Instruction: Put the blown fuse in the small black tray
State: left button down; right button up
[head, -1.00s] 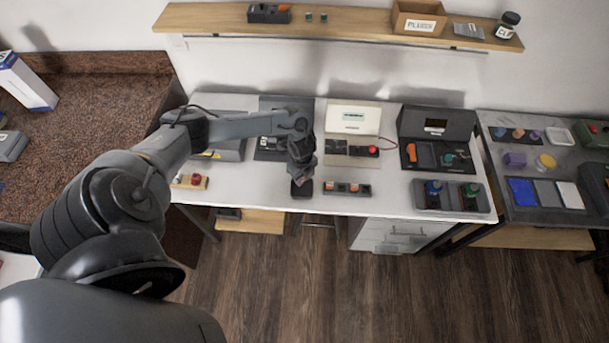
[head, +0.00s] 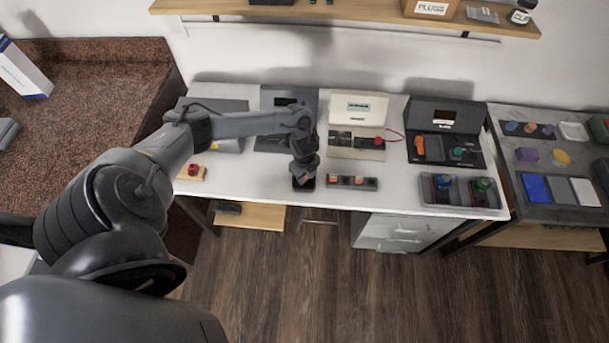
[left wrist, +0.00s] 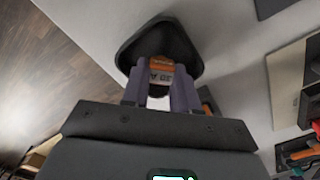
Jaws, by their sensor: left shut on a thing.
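The small black tray (head: 296,187) lies near the front edge of the white worktable. It also shows in the left wrist view (left wrist: 189,54) as a dark, rounded shape beyond my fingers. My left gripper (head: 304,177) is right over the tray, its tips at or just above it. In the left wrist view my left gripper (left wrist: 160,88) is shut on an orange fuse (left wrist: 160,65) with a white label, and the fuse appears against the tray's dark inside. I cannot tell whether the fuse touches the tray floor. My right gripper is not in view.
Open device cases (head: 357,130) line the back. A grey bin (head: 459,195) with knobs stands at the right.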

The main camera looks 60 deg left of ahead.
pick_arm(q)
jog(key=c, duration=0.8)
grip_release()
jog(key=shift+r, duration=0.1)
